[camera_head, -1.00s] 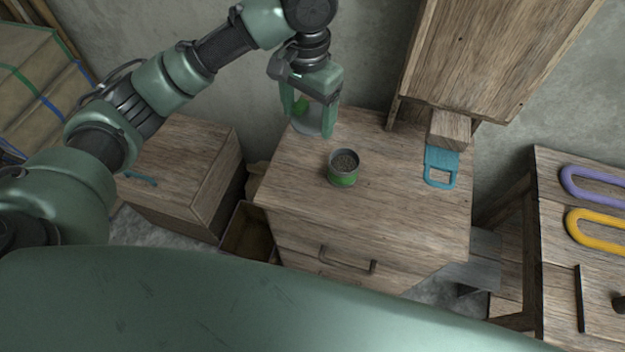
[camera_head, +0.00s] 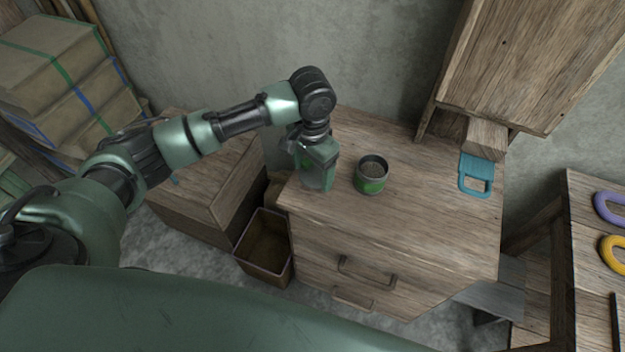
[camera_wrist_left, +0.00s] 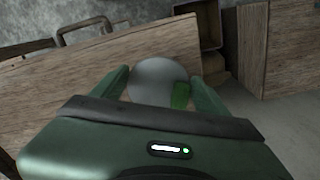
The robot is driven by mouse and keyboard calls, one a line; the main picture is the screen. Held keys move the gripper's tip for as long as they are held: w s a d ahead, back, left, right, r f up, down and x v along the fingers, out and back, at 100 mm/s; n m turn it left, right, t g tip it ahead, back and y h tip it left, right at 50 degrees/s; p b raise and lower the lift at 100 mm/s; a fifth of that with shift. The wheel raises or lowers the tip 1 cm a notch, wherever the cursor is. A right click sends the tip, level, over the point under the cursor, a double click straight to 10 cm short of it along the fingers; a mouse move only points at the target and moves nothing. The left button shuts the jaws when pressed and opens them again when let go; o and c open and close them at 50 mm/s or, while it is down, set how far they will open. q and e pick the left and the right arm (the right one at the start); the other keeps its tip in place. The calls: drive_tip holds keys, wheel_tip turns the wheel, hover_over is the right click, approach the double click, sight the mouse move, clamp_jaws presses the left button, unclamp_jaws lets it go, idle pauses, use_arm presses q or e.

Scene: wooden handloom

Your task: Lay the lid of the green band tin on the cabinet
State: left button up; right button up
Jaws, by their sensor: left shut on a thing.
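The green band tin (camera_head: 371,180) stands open and upright on the wooden cabinet (camera_head: 430,205), left of the middle of its top. My left gripper (camera_head: 316,184) points down just left of the tin, over the cabinet's left edge. In the left wrist view its fingers are shut on the lid (camera_wrist_left: 158,78), a round grey disc with a green patch. The lid lies over the wood of the cabinet in that view; I cannot tell whether it touches. In the head view the hand hides most of the lid. My right gripper is not in view.
A teal handled tool (camera_head: 475,176) lies at the cabinet's right, by a wooden block (camera_head: 486,137). A bin (camera_head: 265,245) stands on the floor left of the cabinet. A low wooden box (camera_head: 205,180) is further left. The middle of the cabinet top is free.

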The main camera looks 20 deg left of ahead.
sight(312, 175)
use_arm(q)
drive_tip(key=shift+f, duration=2.25)
drive_tip(key=shift+f, duration=0.1)
drive_tip(key=o, duration=1.3)
wheel_tip(312, 175, up, 12)
drive_tip(key=shift+r, duration=0.15)
